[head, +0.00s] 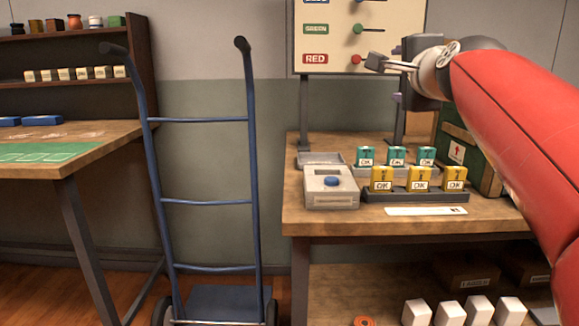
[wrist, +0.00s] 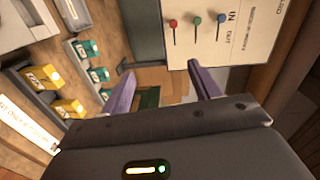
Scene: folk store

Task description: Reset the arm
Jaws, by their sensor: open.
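My gripper (head: 388,64) is at the end of my red arm at the upper right of the head view. It is beside the lower part of the white board (head: 395,20), by the red knob (head: 356,59) and the RED label. I cannot tell whether it touches the knob in the head view. In the wrist view my gripper (wrist: 166,92) shows two purple fingers spread apart with nothing between them. The board (wrist: 245,40) with red, green and blue knobs is beyond the right finger in that view.

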